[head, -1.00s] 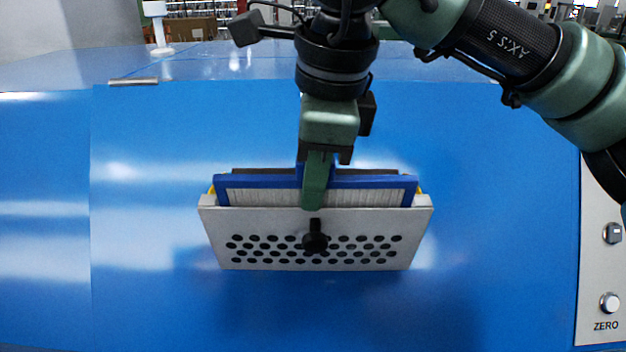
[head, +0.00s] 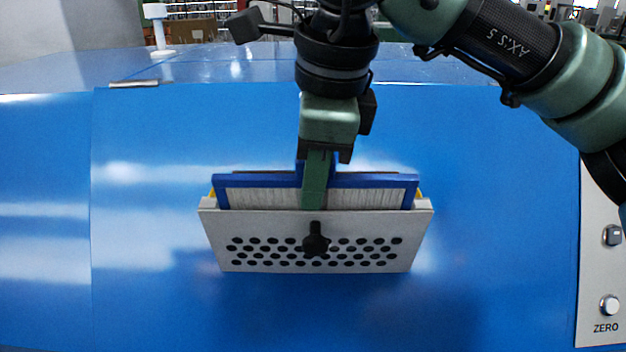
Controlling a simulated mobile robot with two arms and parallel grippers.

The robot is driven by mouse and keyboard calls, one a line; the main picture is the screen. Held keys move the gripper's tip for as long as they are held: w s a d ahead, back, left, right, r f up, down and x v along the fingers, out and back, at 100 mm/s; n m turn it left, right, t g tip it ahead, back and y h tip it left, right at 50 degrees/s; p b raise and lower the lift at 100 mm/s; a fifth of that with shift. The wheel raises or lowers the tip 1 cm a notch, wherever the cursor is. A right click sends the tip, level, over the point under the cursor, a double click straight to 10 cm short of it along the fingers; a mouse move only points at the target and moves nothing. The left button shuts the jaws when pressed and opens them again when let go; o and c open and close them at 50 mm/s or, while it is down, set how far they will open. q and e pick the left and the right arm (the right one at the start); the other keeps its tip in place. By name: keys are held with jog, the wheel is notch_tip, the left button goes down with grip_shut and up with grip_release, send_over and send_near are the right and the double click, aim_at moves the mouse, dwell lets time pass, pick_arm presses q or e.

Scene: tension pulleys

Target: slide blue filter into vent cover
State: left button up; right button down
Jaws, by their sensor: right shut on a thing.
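The blue-framed filter (head: 375,181) with pale pleats stands upright in the top of the vent cover (head: 222,228). Its upper part sticks out above the cover's top edge; its lower part is hidden behind the cover's front. The vent cover is light grey, with rows of round holes and a black knob at its middle. My right gripper (head: 314,185) comes down from above and is shut on the filter at the middle of its top edge. One finger shows in front of the pleats; the other is mostly hidden behind the frame. My left gripper is not in view.
The cover is on a large blue machine panel (head: 150,240) with free room left and right. A grey control strip with a ZERO button (head: 609,306) is at the right edge. A small metal hinge (head: 134,84) is at the upper left. A white post (head: 157,28) stands behind.

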jog(key=shift+f, duration=0.2)
jog(key=shift+f, duration=0.1)
dwell(1.3)
jog(key=shift+b, duration=0.35)
jog(key=shift+s+r, duration=0.1)
jog(key=shift+r, duration=0.2)
jog(key=shift+f, duration=0.2)
dwell(0.6)
